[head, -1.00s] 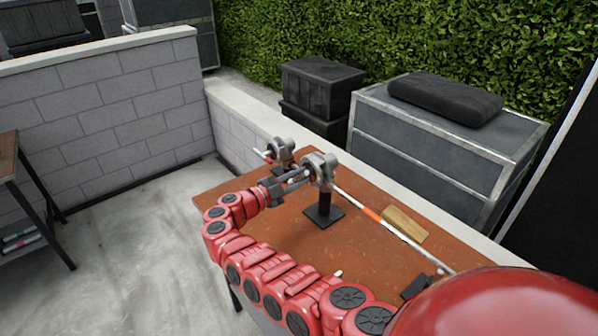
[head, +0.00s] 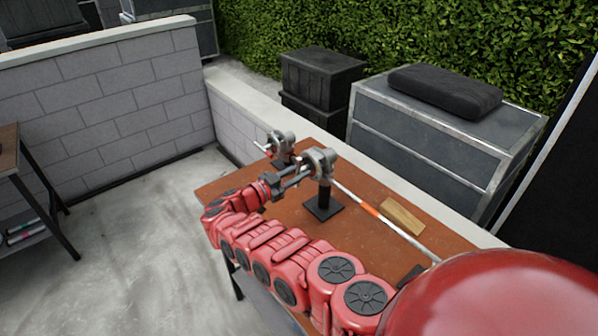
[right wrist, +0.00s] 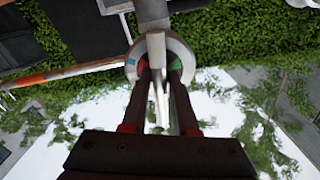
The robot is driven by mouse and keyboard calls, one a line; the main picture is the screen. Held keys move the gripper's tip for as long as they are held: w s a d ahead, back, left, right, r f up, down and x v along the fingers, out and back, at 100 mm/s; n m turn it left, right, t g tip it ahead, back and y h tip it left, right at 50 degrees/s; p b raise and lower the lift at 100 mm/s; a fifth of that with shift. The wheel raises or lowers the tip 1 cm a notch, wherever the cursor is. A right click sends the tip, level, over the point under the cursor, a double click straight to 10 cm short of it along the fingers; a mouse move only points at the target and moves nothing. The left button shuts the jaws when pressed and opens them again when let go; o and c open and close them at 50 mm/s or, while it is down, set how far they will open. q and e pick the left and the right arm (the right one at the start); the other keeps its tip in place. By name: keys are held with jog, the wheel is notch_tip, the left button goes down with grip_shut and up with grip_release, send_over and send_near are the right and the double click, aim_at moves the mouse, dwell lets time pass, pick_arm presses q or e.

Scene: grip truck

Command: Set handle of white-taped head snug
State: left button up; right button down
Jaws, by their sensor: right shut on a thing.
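Two grey metal grip heads stand on the brown table (head: 345,240). The nearer head (head: 320,161) sits on a short black post with a square base (head: 323,208); the farther head (head: 281,142) is behind it to the left. My right gripper (head: 302,175) is at the nearer head, shut on its handle. In the right wrist view, my fingers (right wrist: 159,74) close around the light grey handle (right wrist: 156,48) in front of the round head. Small teal, red and green patches show there; I cannot make out white tape. My left gripper is not in view.
A silver rod with an orange band (head: 369,208) runs from the nearer head toward the lower right. A wooden block (head: 403,215) lies beside it. A low wall, black crates (head: 318,80) and a grey case (head: 430,140) stand behind the table.

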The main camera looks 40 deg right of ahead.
jog(key=shift+f, duration=0.1)
dwell(0.3)
jog(key=c, duration=0.7)
grip_release()
jog(key=a+b, duration=0.1)
jog(key=a, duration=0.4)
jog(key=s+a+b, duration=0.1)
jog(key=a+b, duration=0.1)
jog(key=a, duration=0.4)
jog(key=a+b, duration=0.2)
jog(key=a, duration=0.4)
jog(key=shift+s+a, duration=0.2)
